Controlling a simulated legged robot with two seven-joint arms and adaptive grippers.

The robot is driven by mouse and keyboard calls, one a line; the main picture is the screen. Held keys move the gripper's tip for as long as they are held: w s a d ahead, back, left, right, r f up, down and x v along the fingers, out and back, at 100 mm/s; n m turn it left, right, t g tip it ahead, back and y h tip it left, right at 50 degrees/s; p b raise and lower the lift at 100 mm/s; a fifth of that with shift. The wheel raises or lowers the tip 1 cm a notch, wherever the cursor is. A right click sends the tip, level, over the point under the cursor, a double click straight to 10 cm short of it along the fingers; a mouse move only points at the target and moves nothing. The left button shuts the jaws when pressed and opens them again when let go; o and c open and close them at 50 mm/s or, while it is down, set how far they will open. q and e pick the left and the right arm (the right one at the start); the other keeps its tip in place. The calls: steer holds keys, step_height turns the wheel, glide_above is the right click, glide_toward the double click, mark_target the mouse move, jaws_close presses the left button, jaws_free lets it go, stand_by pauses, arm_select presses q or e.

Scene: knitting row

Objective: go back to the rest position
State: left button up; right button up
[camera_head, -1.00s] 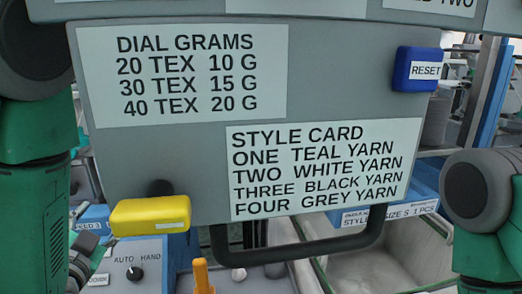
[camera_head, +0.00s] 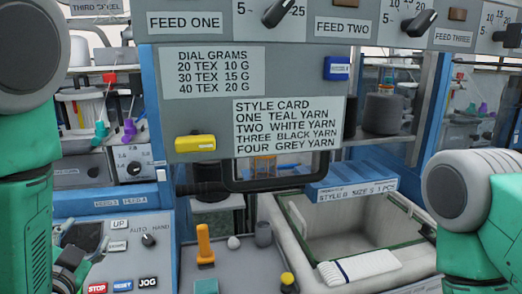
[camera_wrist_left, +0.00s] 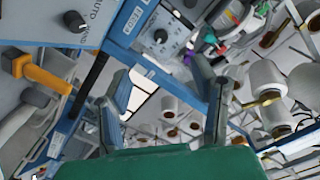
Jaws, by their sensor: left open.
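My left arm comes in at the left edge of the head view. Its dark left gripper (camera_head: 75,262) hangs low at the bottom left, in front of the control panel (camera_head: 140,240). In the left wrist view the left gripper (camera_wrist_left: 165,100) is open, with its two grey fingers apart and nothing between them. My right arm (camera_head: 465,200) shows at the right edge of the head view, but its gripper is out of view.
A grey board with a style card (camera_head: 287,124) and a dark handle hangs ahead. Below stand an orange-handled tool (camera_head: 204,245) and an open bin (camera_head: 350,225) with a folded white cloth (camera_head: 358,266). White yarn cones (camera_wrist_left: 265,75) show in the wrist view.

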arm_select(q)
steer(key=s+d+f+n+g+h+b, duration=0.1)
steer(key=s+f+g+b, duration=0.3)
steer(key=f, duration=1.1)
steer(key=s+d+f+n+g+h+b, duration=0.1)
steer(key=s+d+f+n+g+b, duration=0.3)
steer(key=f, duration=1.1)
steer(key=s+f+g+h+b, duration=0.1)
steer(key=s+f+g, duration=0.3)
steer(key=s+f, duration=0.3)
steer(key=s+d+f+g+h+b, duration=0.1)
steer(key=s+f+g, duration=0.3)
steer(key=s, duration=0.8)
step_height(320, 180, down, 3)
steer(key=shift+r+g+b, duration=0.1)
steer(key=shift+g+b, duration=0.2)
steer(key=shift+b, duration=0.05)
arm_select(e)
step_height(320, 180, down, 11)
steer(key=shift+w, duration=0.4)
